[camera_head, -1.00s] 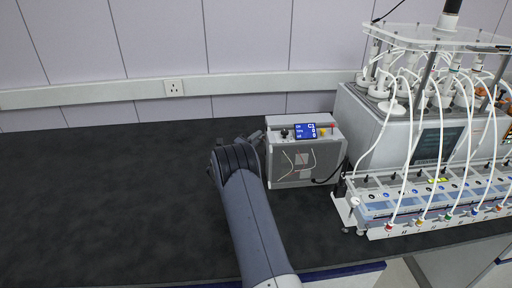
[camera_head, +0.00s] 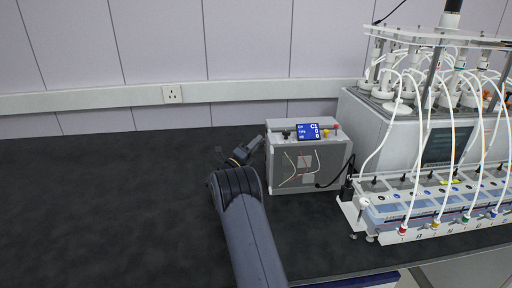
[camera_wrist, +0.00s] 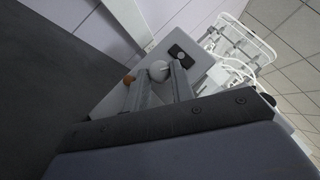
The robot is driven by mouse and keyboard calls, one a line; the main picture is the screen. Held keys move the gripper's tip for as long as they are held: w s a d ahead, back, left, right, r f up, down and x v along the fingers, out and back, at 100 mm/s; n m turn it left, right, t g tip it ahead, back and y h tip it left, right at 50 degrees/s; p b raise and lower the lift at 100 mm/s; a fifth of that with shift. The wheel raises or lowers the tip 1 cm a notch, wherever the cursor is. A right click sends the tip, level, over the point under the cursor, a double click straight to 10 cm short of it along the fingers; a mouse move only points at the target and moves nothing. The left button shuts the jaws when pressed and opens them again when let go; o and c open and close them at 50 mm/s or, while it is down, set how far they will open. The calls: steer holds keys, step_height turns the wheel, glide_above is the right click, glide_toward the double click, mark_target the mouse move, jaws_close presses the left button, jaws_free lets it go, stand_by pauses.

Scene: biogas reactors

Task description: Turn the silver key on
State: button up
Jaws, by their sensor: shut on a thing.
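The grey control box (camera_head: 283,180) stands on the dark bench, with a small blue screen (camera_head: 307,132) on top. In the wrist view, the silver key (camera_wrist: 158,70) shows as a pale rounded knob on the box's light panel. It sits between an orange knob (camera_wrist: 129,79) and a black switch (camera_wrist: 183,54). My gripper (camera_wrist: 160,73) has one finger on each side of the silver key and is shut on it. In the head view my gripper (camera_head: 259,146) is at the box's left side, where the key is hidden.
A large reactor rig (camera_head: 430,150) with white tubes stands to the right of the box. A black cable (camera_head: 336,178) runs between them. A wall socket (camera_head: 172,94) is behind. The dark bench (camera_head: 90,200) is clear on the left.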

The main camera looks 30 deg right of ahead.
steer(key=o, duration=0.9)
steer(key=shift+o, duration=0.2)
step_height(320, 180, up, 10)
steer(key=shift+a, duration=0.1)
stand_by(0.5)
